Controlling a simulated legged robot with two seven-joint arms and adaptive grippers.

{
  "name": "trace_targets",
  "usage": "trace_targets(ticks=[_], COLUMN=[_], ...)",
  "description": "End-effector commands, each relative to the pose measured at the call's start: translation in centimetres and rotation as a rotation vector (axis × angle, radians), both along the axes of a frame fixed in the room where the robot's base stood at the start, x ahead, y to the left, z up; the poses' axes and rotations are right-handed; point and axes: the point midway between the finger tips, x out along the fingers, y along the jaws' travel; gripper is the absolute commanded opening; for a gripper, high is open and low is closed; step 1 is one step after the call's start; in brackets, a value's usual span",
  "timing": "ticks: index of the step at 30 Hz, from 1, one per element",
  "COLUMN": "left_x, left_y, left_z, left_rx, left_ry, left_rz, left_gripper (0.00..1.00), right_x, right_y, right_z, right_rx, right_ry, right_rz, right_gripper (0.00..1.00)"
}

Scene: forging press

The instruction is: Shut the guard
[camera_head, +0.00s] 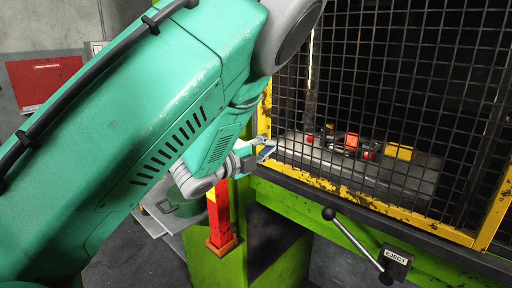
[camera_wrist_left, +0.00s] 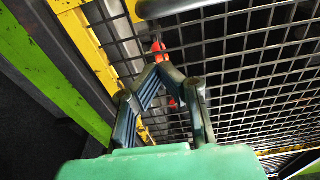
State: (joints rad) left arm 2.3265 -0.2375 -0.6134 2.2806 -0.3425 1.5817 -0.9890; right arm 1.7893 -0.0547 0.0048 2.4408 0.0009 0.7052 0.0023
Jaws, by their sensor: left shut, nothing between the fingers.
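The guard is a black wire mesh in a worn yellow frame (camera_head: 400,211), in front of the press at the right of the head view. Behind its mesh lie a dark bed with an orange block and a yellow block. In the left wrist view the guard's yellow frame (camera_wrist_left: 88,50) runs down the left side and the mesh fills the right. My left gripper (camera_head: 265,150) is at the guard's left edge, near its lower left corner. In the wrist view its fingers (camera_wrist_left: 163,70) meet with nothing between them, in front of the mesh. Contact with the guard is unclear.
A lever with a black ball (camera_head: 328,213) and an EJECT box (camera_head: 396,257) stick out below the guard. A red sign (camera_head: 42,82) hangs on the left wall.

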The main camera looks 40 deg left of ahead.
Motion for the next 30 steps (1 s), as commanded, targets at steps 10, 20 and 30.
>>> trace_targets(ticks=[10,20,30], left_x=[1.7,1.5,1.6], left_y=[2.8,3.7,6.4], left_z=[0.2,0.1,-0.1], left_rx=[-0.003,-0.001,0.000], left_ry=[0.001,0.001,-0.002], left_rz=[0.002,0.000,0.004], left_gripper=[0.00,0.00,0.00], right_x=[0.0,0.0,0.0], right_y=[0.0,0.0,0.0], right_z=[1.8,1.9,1.0], right_rx=[0.000,0.000,0.000], right_ry=[0.000,0.000,0.000], right_rz=[0.000,0.000,0.000], right_gripper=[0.40,0.40,0.40])
